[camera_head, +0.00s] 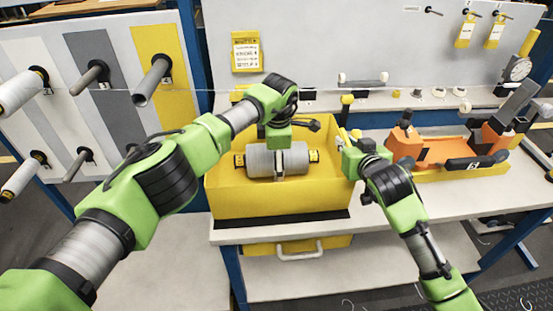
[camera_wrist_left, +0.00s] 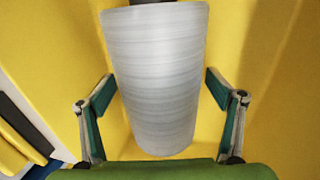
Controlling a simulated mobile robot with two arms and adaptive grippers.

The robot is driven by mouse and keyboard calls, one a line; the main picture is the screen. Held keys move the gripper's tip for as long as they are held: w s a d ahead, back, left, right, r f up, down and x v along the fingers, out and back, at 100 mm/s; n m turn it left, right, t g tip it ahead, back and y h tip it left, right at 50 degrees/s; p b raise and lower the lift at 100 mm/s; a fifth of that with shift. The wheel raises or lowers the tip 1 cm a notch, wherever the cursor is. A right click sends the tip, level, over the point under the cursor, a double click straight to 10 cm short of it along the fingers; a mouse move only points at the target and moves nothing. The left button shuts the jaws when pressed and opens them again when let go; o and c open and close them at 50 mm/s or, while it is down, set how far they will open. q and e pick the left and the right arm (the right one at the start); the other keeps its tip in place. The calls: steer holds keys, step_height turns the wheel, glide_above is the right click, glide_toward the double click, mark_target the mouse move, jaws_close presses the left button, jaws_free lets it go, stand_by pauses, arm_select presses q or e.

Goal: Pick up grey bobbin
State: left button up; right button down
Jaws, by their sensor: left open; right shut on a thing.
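The grey bobbin (camera_head: 295,158) lies on its side across the yellow bin (camera_head: 278,203), with yellow-and-black ends. In the left wrist view, the grey bobbin (camera_wrist_left: 158,120) fills the middle. My left gripper (camera_head: 279,150) is over the bobbin from above. Its two fingers (camera_wrist_left: 158,78) are open on either side, with a gap visible at the right finger; contact is not clear at the left. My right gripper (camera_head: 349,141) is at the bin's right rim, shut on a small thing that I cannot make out.
An orange device (camera_head: 430,151) stands on the table to the right, with a dial gauge (camera_head: 517,69) behind it. A panel with pegs and white spools (camera_head: 18,92) is at the left. A thin thread crosses above the bin. A handled drawer (camera_head: 299,250) is below.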

arm_select(q)
steer(key=shift+f, duration=0.1)
steer(key=c, duration=1.9)
steer(key=shift+w, duration=0.1)
steer(key=shift+r, duration=0.45)
step_height(320, 180, up, 9)
steer(key=shift+r, duration=0.15)
